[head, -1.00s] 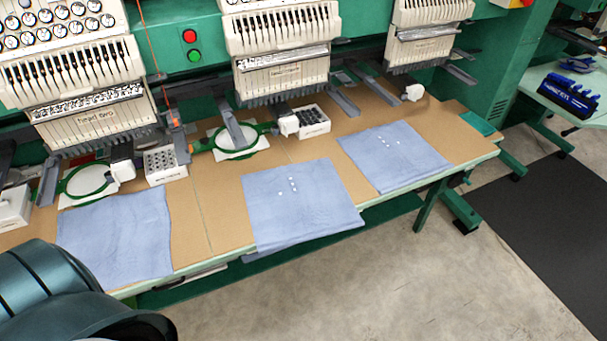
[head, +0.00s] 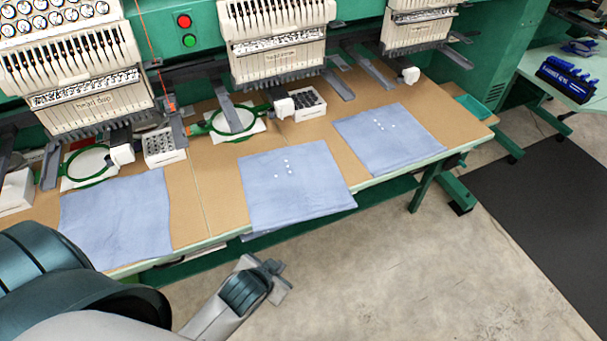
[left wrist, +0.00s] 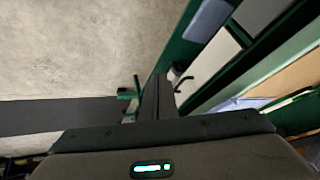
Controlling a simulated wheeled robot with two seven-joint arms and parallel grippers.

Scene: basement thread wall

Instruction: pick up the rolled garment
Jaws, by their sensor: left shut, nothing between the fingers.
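No rolled garment can be made out in either view. Three light blue garments lie flat on the tan worktop: a left one (head: 118,220), a middle one (head: 293,188) and a right one (head: 388,138). The middle one hangs slightly past the front edge. My left gripper (head: 277,278) is shut and empty, over the floor in front of the table, apart from the garments. In the left wrist view its dark fingers (left wrist: 158,98) are together. My right gripper is not in view.
The green embroidery machine's worktop (head: 205,190) carries green hoops (head: 232,119) and white trays (head: 163,146) behind the garments. Its front edge lies between my gripper and the garments. Bare floor (head: 400,280) is open at the right, with a dark mat (head: 540,210) beyond.

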